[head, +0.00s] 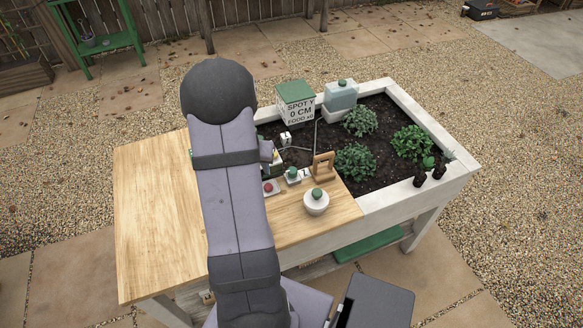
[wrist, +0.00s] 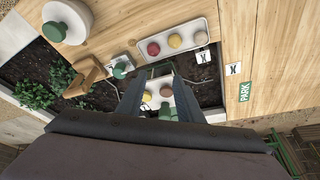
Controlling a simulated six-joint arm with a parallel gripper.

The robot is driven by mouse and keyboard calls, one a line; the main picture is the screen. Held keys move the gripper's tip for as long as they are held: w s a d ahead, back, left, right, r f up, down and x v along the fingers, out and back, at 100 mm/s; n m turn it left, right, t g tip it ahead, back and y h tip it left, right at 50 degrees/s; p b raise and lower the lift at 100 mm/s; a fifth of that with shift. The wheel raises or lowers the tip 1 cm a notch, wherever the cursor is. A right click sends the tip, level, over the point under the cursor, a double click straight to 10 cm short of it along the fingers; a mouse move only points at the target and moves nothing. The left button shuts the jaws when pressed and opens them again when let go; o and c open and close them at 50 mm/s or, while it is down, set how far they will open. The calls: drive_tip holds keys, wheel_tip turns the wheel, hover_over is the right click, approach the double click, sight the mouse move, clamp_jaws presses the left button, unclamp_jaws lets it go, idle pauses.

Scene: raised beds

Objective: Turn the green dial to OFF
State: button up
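A green dial (head: 293,173) on a small white base sits on the wooden top beside the planting bed. It also shows in the wrist view (wrist: 120,70), left of my gripper. No OFF mark is readable. My gripper (wrist: 157,78) is open, its two dark fingers apart with nothing held between them. Below the fingertips, a small pale panel (wrist: 163,93) with yellow, orange and green round parts shows in the gap, partly hidden by the fingers. In the head view my arm covers most of the gripper.
A white pot with a green knob (head: 316,203) and a wooden handle-like block (head: 323,167) stand near the dial. A button panel (wrist: 196,27) and a PARK label (wrist: 245,88) lie nearby. The left wooden top (head: 155,220) is clear.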

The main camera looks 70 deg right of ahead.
sight(292, 170)
drive_tip(key=s+d+f+m, duration=0.2)
drive_tip(key=s+d+m, duration=0.1)
drive_tip(key=s+d, duration=0.35)
drive_tip(key=shift+g, duration=0.4)
drive_tip(key=shift+s+p+x, duration=0.2)
drive_tip(key=shift+p+x, duration=0.05)
drive_tip(key=shift+x, duration=1.45)
drive_tip(key=shift+s+p+x, duration=0.2)
drive_tip(key=shift+x, duration=1.5)
drive_tip(key=shift+d, duration=0.1)
drive_tip(key=c, duration=0.7)
drive_tip(key=shift+c, duration=0.2)
